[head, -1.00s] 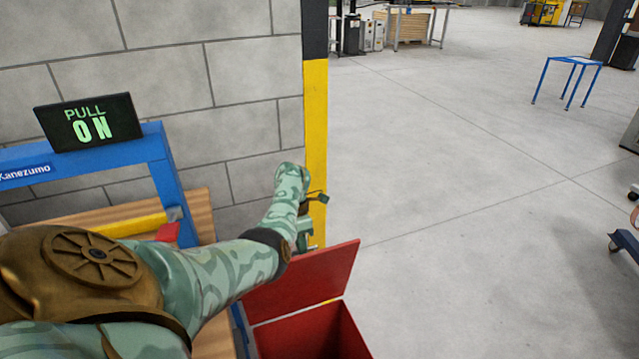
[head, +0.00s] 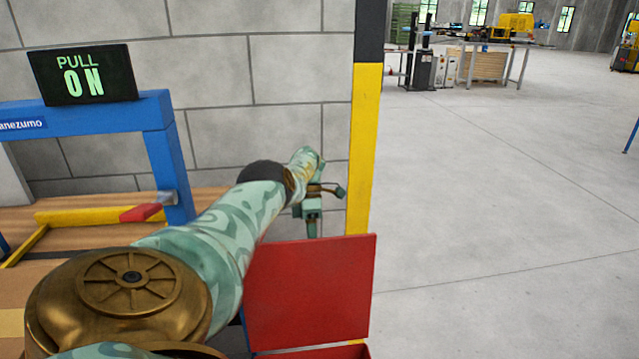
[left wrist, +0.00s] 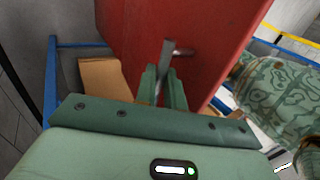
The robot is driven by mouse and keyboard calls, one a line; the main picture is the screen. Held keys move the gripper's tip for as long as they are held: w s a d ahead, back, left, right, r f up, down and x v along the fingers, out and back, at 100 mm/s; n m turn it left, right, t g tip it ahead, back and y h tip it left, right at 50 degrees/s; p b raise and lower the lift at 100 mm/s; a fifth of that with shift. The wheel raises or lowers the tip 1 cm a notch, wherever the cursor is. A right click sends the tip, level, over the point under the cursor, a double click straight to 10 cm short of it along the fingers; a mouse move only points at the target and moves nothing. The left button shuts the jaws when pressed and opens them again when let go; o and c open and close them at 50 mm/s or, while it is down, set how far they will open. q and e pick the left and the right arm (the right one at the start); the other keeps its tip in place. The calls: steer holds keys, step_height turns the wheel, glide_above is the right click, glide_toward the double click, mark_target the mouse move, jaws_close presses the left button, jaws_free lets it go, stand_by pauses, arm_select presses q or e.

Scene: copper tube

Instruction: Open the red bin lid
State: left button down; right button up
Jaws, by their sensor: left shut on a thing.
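The red bin lid (head: 312,290) stands raised, close to upright, in the head view. Only a strip of the red bin (head: 318,352) shows below it at the bottom edge. My left gripper (head: 312,222) is at the far side of the lid's top edge, its fingertips hidden by the lid. In the left wrist view my left gripper (left wrist: 166,84) is shut on a grey metal handle (left wrist: 167,54) on the red lid (left wrist: 200,30). My right gripper is in neither view.
A blue frame (head: 165,160) with a "PULL ON" sign (head: 84,75) stands over a wooden bench (head: 95,210) at left. A block wall (head: 270,75) and a yellow post (head: 363,150) are behind the lid. The floor (head: 500,210) at right is clear.

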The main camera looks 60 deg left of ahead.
arm_select(q)
steer(key=shift+d+f, duration=0.1)
stand_by(0.4)
steer(key=c, duration=1.5)
jaws_free()
steer(key=shift+w, duration=0.15)
